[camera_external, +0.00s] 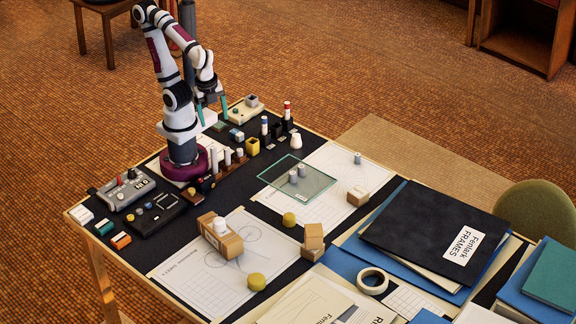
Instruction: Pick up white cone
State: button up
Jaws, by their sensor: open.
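A small white cone-like piece (296,142) stands upright on the dark mat, at the back right of the group of small parts. It tapers toward its top. My gripper (212,112) hangs above the back left of the table with its two teal fingers pointing down and spread apart. It is open and holds nothing. It is well to the left of the white cone and higher, not touching it.
Dark holders with red- and blue-capped pieces (287,110) stand just left of the cone. A glass plate (318,185) lies in front, with grey cylinders showing there.

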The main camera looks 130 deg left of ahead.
jog(key=shift+c, duration=0.7)
jog(key=m+y, duration=1.1)
jog(key=m, duration=0.1)
send_over(294, 137)
jog(key=d, duration=1.1)
notch_tip(294, 137, down, 14)
jog(key=f, duration=0.1)
jog(key=shift+h, duration=0.3)
jog(key=x, duration=0.9)
jog(key=shift+w+a, duration=0.15)
jog(key=shift+a, duration=0.1)
jog(key=x, duration=0.6)
jog(key=shift+w, duration=0.3)
grip_shut()
